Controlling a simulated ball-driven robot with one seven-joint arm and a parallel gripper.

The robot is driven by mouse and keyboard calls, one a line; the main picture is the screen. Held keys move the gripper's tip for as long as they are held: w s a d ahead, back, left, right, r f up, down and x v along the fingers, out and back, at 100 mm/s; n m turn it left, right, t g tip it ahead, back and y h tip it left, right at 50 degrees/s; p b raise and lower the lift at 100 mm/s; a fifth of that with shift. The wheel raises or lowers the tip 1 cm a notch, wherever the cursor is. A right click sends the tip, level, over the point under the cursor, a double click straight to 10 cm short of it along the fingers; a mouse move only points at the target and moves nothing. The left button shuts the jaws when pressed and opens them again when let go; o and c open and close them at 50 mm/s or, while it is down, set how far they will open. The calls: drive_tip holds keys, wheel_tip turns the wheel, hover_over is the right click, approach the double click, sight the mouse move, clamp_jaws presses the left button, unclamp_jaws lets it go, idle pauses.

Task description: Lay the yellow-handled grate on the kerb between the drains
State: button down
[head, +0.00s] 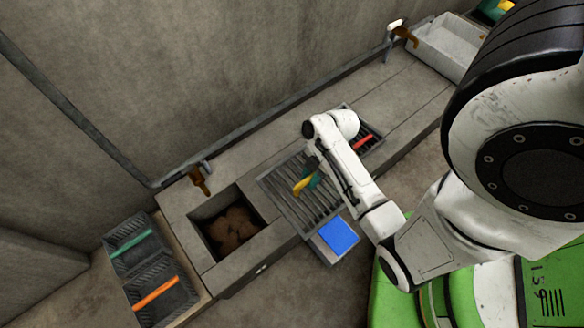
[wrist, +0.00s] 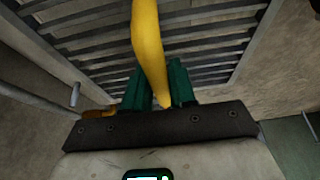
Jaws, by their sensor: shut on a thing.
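The yellow-handled grate (head: 279,184) is a panel of dark grey bars, right of an open square drain (head: 203,230) in the head view. My gripper (head: 313,181) has teal fingers and is shut on its yellow handle (head: 301,187). In the wrist view the handle (wrist: 148,45) runs between the fingers (wrist: 159,85), with the grate's bars (wrist: 85,42) beyond. The grate is over the concrete kerb (head: 241,175); I cannot tell whether it touches it. Another drain area with a red handle (head: 363,141) lies further right, partly hidden by my arm.
Brown lumps (head: 233,226) lie in the open drain. At left are dark trays with a green handle (head: 131,245) and an orange handle (head: 156,293). A blue pad (head: 338,235) sits at the front. Brown-handled taps (head: 199,181) stand along the wall. A pale basin (head: 445,48) is at upper right.

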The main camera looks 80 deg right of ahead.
sight(296, 169)
drive_tip(key=w+d+f+b, duration=0.2)
drive_tip(key=w+d, duration=0.1)
drive_tip(key=w+d+f+b, duration=0.1)
drive_tip(key=w, duration=0.1)
drive_tip(key=shift+w+d+f, duration=0.1)
drive_tip(key=shift+d+f, duration=0.05)
drive_tip(key=shift+d, duration=0.2)
drive_tip(key=w+d+f+b, duration=0.2)
drive_tip(key=f, duration=0.1)
drive_tip(key=w+d+f+b, duration=0.1)
drive_tip(key=f+b, duration=0.1)
drive_tip(key=shift+w+d+f, duration=0.15)
drive_tip(key=shift+w, duration=0.15)
drive_tip(key=shift+w+d+f+b, duration=0.1)
drive_tip(key=shift+f+b, duration=1.15)
drive_tip(key=shift+f, duration=0.45)
drive_tip(key=shift+f, duration=0.1)
drive_tip(key=shift+f, duration=0.1)
drive_tip(key=c, duration=0.9)
unclamp_jaws()
